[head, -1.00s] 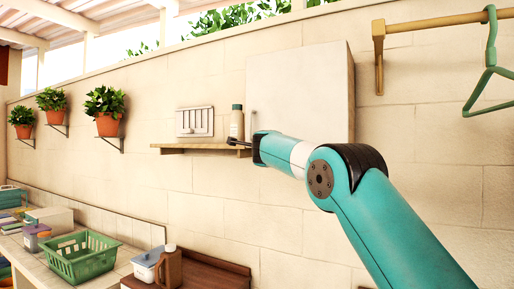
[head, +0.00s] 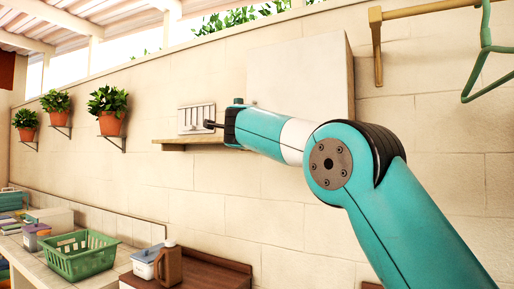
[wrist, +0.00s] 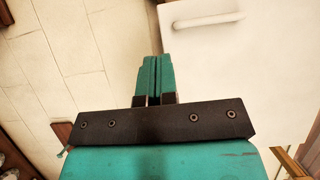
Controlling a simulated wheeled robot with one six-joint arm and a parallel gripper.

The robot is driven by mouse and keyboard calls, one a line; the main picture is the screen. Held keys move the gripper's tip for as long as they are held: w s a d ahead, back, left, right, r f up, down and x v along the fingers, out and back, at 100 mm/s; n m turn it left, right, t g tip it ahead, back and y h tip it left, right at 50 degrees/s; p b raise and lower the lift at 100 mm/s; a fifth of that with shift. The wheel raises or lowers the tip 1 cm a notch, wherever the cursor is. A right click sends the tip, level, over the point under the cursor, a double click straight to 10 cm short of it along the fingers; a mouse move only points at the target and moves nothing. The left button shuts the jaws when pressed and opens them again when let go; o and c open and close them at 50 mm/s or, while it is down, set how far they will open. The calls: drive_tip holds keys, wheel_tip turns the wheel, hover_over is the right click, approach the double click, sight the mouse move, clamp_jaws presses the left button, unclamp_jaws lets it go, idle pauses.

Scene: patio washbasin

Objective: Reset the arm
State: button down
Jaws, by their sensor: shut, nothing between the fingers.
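My gripper (head: 209,124) is at the end of my teal arm, in front of the small wooden wall shelf (head: 172,146) in the head view. In the wrist view my gripper (wrist: 153,62) shows its two teal fingers close together, with nothing between them. Behind the fingers is the pale tiled wall (wrist: 75,50) on the left and a white cabinet door with a handle (wrist: 208,20) on the right. My forearm hides most of the bottle on the shelf; only its green cap (head: 239,101) shows.
A white wall cabinet (head: 300,80) hangs behind my arm. A green basket (head: 82,262), a white tub (head: 145,262) and a brown jug (head: 168,264) stand lower left. A hanger (head: 485,55) hangs from a wooden rail (head: 430,12).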

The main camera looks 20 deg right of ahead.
drive_tip(key=s+a+f+n+g+y, duration=0.3)
drive_tip(key=s+a+f+n+y, duration=0.25)
drive_tip(key=s+f+n, duration=0.3)
drive_tip(key=s+a+f+n+g+y, duration=0.4)
drive_tip(key=s+a+f+n, duration=0.35)
drive_tip(key=s+f, duration=0.2)
drive_tip(key=s+a+f+n+g+y, duration=0.1)
drive_tip(key=s+f+n+g, duration=0.3)
drive_tip(key=s, duration=1.1)
drive_tip(key=s+a+f+n+g+y, duration=0.1)
drive_tip(key=s+f+n+g, duration=0.4)
drive_tip(key=s+f+n, duration=0.4)
drive_tip(key=s+f, duration=0.3)
drive_tip(key=s, duration=0.3)
drive_tip(key=shift+s+a+f+n+b, duration=0.2)
drive_tip(key=shift+s+f+n+b, duration=0.05)
drive_tip(key=shift+f+n+b, duration=0.15)
